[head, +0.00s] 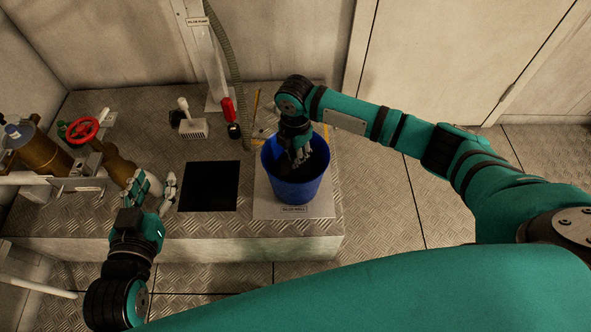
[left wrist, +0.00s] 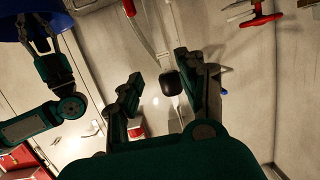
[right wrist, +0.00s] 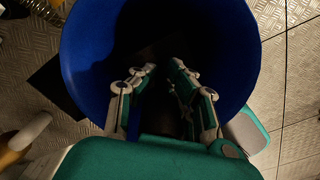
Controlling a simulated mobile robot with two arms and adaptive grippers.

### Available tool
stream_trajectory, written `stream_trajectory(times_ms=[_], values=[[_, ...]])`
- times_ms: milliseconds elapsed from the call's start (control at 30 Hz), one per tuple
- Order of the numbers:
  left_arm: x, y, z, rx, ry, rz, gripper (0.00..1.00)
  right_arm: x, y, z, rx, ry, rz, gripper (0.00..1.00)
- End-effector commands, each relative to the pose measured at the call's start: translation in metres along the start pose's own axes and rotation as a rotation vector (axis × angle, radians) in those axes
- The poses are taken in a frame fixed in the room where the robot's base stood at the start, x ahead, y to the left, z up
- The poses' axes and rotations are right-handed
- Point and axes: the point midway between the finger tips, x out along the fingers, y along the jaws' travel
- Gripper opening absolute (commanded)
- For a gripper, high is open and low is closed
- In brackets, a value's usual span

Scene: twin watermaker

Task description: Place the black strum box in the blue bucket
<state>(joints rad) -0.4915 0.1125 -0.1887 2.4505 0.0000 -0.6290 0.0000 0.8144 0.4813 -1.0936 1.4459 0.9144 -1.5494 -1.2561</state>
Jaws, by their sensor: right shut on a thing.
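The blue bucket (head: 292,188) stands upright on a light plate near the right end of the raised deck. My right gripper (head: 300,157) reaches down inside it and is shut on the black strum box, which is hard to tell from the dark interior. In the right wrist view the blue bucket wall (right wrist: 85,60) surrounds the fingers of my right gripper (right wrist: 160,75), and the inside is almost black. My left gripper (head: 156,184) is open and empty over the left part of the deck. Its spread fingers show in the left wrist view (left wrist: 160,85).
A flat black square (head: 208,187) lies left of the bucket. A white-handled grey block (head: 190,125), a red-topped item (head: 229,112) and a hose (head: 232,75) are behind. Brown piping with a red handwheel (head: 83,130) is at the left. Floor right of the deck is clear.

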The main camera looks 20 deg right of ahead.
Motion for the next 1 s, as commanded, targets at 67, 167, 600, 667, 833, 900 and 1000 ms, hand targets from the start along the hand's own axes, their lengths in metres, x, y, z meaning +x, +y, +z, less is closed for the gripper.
stream_trajectory(times_ms=[67, 167, 600, 667, 833, 900, 1000], values=[[0.002, 0.002, -0.012, -0.001, 0.076, 0.005, 0.4, 0.01, 0.0, 0.0, 0.0, 0.0, 0.0, 0.0], [0.002, 0.004, -0.024, -0.002, 0.136, 0.009, 0.4, 0.015, 0.0, 0.0, 0.0, 0.001, 0.001, 0.0], [-0.01, 0.012, -0.083, -0.009, 0.491, 0.029, 0.4, 0.051, 0.0, 0.0, 0.0, 0.0, 0.0, 0.0], [-0.013, 0.013, -0.088, -0.01, 0.519, 0.03, 0.4, 0.053, 0.0, -0.001, 0.0, 0.001, 0.001, 0.0], [-0.014, 0.013, -0.091, -0.011, 0.532, 0.031, 0.4, 0.053, 0.0, 0.0, 0.0, 0.0, 0.001, 0.0], [-0.014, 0.013, -0.091, -0.011, 0.531, 0.031, 0.4, 0.053, 0.0, 0.0, 0.0, 0.0, 0.001, 0.0], [-0.014, 0.013, -0.091, -0.011, 0.531, 0.031, 0.4, 0.054, 0.0, 0.0, 0.0, 0.001, 0.001, 0.0]])
